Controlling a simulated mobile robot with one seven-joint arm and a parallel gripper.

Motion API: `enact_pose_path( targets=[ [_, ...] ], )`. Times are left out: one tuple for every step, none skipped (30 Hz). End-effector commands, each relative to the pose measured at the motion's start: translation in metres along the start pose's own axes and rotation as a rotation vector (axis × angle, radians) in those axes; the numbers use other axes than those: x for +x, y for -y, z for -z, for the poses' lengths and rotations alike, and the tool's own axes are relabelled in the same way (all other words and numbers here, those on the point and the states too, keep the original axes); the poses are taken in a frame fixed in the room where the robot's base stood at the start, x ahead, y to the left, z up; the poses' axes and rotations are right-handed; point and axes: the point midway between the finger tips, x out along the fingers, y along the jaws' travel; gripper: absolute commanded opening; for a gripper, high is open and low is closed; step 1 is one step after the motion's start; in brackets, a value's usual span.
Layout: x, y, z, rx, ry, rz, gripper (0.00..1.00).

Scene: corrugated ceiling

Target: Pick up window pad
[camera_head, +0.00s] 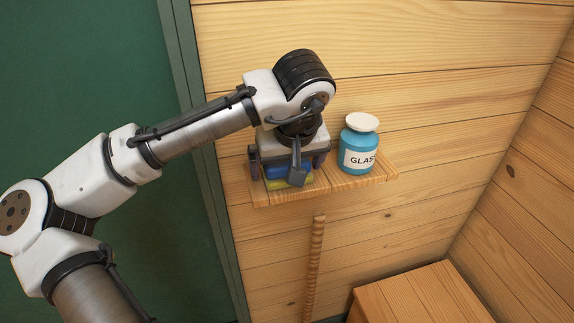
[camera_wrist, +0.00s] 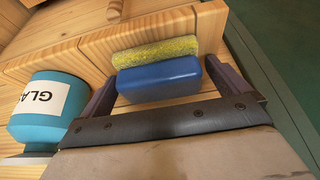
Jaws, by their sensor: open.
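The window pad (camera_wrist: 158,77) has a blue body and a yellow rough sponge strip along one side. It lies on the wooden shelf, and in the head view the pad (camera_head: 289,174) shows only in part under my wrist. My gripper (camera_wrist: 168,90) is open, with one finger to each side of the pad in the wrist view. Gaps show between the fingers and the pad, the larger one on the left. In the head view my gripper (camera_head: 288,168) points down over the left part of the shelf and hides much of the pad.
A blue jar (camera_head: 360,150) with a white lid and a "GLAS..." label stands on the shelf (camera_head: 345,184) to the right, close to my gripper. It also shows in the wrist view (camera_wrist: 48,108). A plank wall is behind. A wooden box (camera_head: 420,295) stands lower right.

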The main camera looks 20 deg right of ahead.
Motion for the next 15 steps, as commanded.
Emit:
enact_pose_path(
  targets=[
    [0.0006,0.0,0.0,0.0,0.0,0.0,1.0],
    [0.0007,0.0,-0.0001,0.0,0.0,0.0,1.0],
    [0.0006,0.0,-0.0001,0.0,0.0,0.0,1.0],
    [0.0006,0.0,-0.0001,0.0,0.0,0.0,1.0],
    [0.0005,0.0,-0.0001,0.0,0.0,0.0,1.0],
    [0.0005,0.0,-0.0001,0.0,0.0,0.0,0.96],
    [0.0005,0.0,-0.0001,0.0,0.0,0.0,0.92],
    [0.0004,0.0,-0.0001,0.0,0.0,0.0,0.88],
    [0.0004,0.0,-0.0001,0.0,0.0,0.0,0.83],
    [0.0004,0.0001,-0.0001,0.0,0.0,0.0,0.79],
    [0.0003,0.0,-0.0001,0.0,0.0,0.0,0.75],
    [0.0003,0.0001,-0.0001,0.0,0.0,0.0,0.7],
    [0.0003,0.0,-0.0001,0.0,0.0,0.0,0.66],
    [0.0003,0.0001,-0.0001,0.0,0.0,0.0,0.62],
    [0.0002,0.0001,0.0,0.0,0.0,0.0,0.59]
  ],
)
